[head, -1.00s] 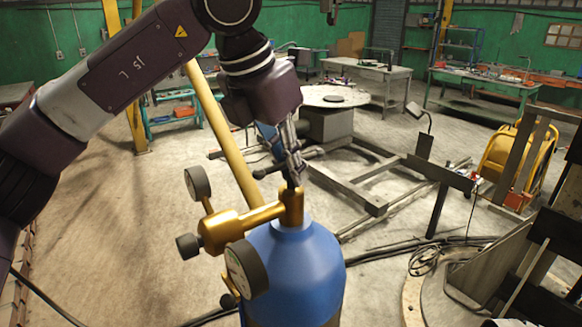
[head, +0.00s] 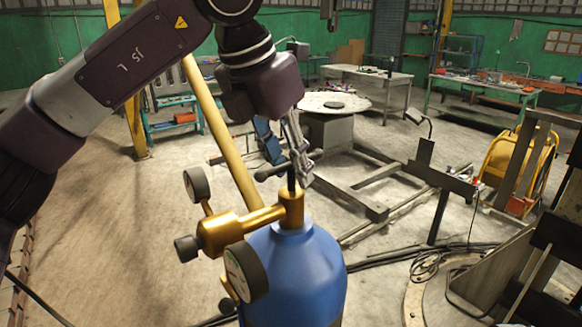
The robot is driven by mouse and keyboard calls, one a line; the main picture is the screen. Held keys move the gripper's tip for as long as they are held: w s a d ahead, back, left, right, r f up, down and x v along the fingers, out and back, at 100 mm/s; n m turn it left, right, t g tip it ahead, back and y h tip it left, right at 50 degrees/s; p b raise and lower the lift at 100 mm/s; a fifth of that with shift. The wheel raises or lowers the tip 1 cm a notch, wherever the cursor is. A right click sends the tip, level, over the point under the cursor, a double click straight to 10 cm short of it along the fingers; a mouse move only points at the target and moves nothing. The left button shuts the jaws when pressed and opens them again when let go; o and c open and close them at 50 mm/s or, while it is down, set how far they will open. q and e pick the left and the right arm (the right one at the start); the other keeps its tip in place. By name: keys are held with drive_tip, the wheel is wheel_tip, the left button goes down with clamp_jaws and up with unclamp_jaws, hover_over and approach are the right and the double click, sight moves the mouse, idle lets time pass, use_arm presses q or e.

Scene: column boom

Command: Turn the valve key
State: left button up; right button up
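The valve key is a dark T-shaped key (head: 271,171) standing upright on the brass valve (head: 291,206) atop a blue gas cylinder (head: 300,262). My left gripper (head: 288,163) points down at the key from above. Its fingers are apart, a blue-faced one to the left and a grey one to the right, with floor showing between them. The grey finger overlaps the right part of the key's crossbar, and the bar's left end shows clear. Whether a finger touches the bar I cannot tell. My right gripper is not in view.
Two pressure gauges (head: 246,272) and a brass regulator (head: 228,234) stick out left of the valve. A yellow pole (head: 222,135) slants behind. A steel frame (head: 372,190) and black hoses (head: 420,254) lie to the right.

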use_arm(q)
drive_tip(key=v, duration=1.1)
drive_tip(key=shift+s+a+r, duration=0.1)
drive_tip(key=shift+r, duration=0.05)
